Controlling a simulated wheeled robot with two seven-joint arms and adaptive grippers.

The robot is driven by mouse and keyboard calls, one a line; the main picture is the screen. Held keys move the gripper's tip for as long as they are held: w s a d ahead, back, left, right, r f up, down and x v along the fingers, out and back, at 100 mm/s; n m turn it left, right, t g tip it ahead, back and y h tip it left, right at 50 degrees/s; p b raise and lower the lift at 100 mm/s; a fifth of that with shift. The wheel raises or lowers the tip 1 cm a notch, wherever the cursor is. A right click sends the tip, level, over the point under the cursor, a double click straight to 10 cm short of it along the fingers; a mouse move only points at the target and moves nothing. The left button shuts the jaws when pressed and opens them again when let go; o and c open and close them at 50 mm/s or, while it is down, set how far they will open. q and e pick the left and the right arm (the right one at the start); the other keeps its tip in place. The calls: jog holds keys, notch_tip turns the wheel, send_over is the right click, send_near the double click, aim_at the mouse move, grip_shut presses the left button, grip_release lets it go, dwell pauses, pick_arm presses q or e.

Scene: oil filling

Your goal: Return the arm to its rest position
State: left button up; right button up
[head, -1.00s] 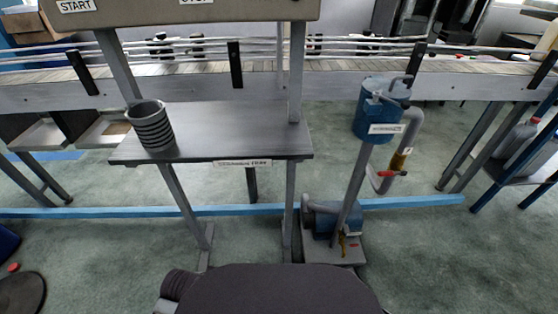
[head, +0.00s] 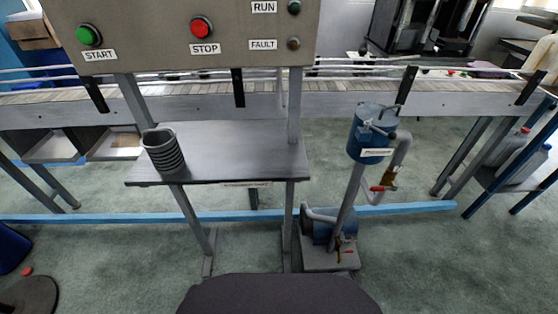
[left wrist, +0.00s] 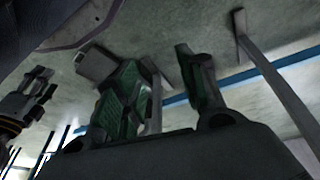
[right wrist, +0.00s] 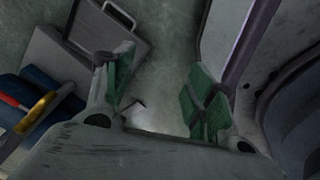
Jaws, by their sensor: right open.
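Neither of my grippers shows in the head view. In the left wrist view my left gripper (left wrist: 164,72) has its two green-padded fingers apart, with nothing seen between them, above the floor. In the right wrist view my right gripper (right wrist: 160,68) is open and empty, its green pads apart over the floor. A jointed dark part at the left edge of the left wrist view looks like my other gripper, but I cannot be sure.
A control panel (head: 145,55) stands above a small shelf (head: 232,150) with a dark ribbed cup (head: 163,152). A blue pump tank (head: 370,133) on a post stands right of it. A conveyor (head: 340,97) runs behind. Open floor (head: 430,260) lies front right.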

pick_arm(q)
jog(key=s+a+f+g+p, duration=0.1)
jog(key=s+a+p, duration=0.3)
jog(key=s+p, duration=0.8)
jog(key=s+a+f+g+y+p, duration=0.1)
jog(key=s+a+p, duration=0.4)
jog(key=s+p, duration=0.7)
jog(key=p, duration=0.4)
jog(key=shift+a+y, duration=0.15)
jog(key=shift+y, duration=0.15)
pick_arm(e)
jog(key=s+d+r+m, duration=0.1)
jog(key=s+r+m, duration=0.1)
jog(key=s+r, duration=0.5)
jog(key=s+d+r+m, duration=0.2)
jog(key=s+r, duration=0.6)
jog(key=s, duration=0.7)
jog(key=shift+s+d+m, duration=0.25)
jog(key=shift+d+m, duration=0.05)
jog(key=shift+m, duration=0.1)
jog(key=shift+c, duration=0.5)
